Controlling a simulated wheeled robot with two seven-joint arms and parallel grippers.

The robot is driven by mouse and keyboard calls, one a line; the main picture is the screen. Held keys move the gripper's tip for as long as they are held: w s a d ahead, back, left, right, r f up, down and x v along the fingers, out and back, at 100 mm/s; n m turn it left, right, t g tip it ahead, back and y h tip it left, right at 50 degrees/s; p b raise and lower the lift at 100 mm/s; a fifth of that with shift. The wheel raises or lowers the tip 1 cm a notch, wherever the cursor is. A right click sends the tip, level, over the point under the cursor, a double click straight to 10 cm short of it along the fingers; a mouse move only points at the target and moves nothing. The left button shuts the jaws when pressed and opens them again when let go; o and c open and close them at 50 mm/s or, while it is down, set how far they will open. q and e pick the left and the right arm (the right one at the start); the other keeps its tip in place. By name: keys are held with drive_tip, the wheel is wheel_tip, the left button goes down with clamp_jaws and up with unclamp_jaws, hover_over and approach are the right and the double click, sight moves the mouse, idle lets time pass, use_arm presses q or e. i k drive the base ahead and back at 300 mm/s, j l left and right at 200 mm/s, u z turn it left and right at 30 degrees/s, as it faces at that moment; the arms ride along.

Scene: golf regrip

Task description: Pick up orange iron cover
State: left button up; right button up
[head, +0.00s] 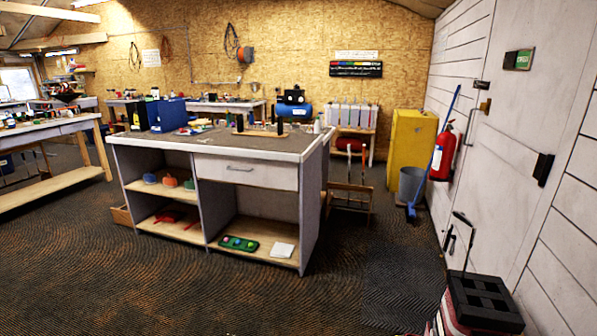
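A small orange item (170,181), which looks like the orange iron cover, lies on the upper left shelf of the workbench (250,153). A blue item (150,178) of similar size is to its left. A green item (189,184) is to its right. They are too small to make out in detail. Neither of my grippers is in view.
Red items (165,217) lie on the shelf below. A green tray (239,243) and white paper (283,250) lie at lower right. A black-topped case (480,300) stands at front right. The floor before the bench is clear.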

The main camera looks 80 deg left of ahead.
sight(170, 182)
drive_tip(key=u, duration=3.65)
drive_tip(key=i+u, duration=0.35)
drive_tip(key=i, duration=0.85)
drive_tip(key=i+j, duration=0.1)
drive_tip(key=i, duration=2.4)
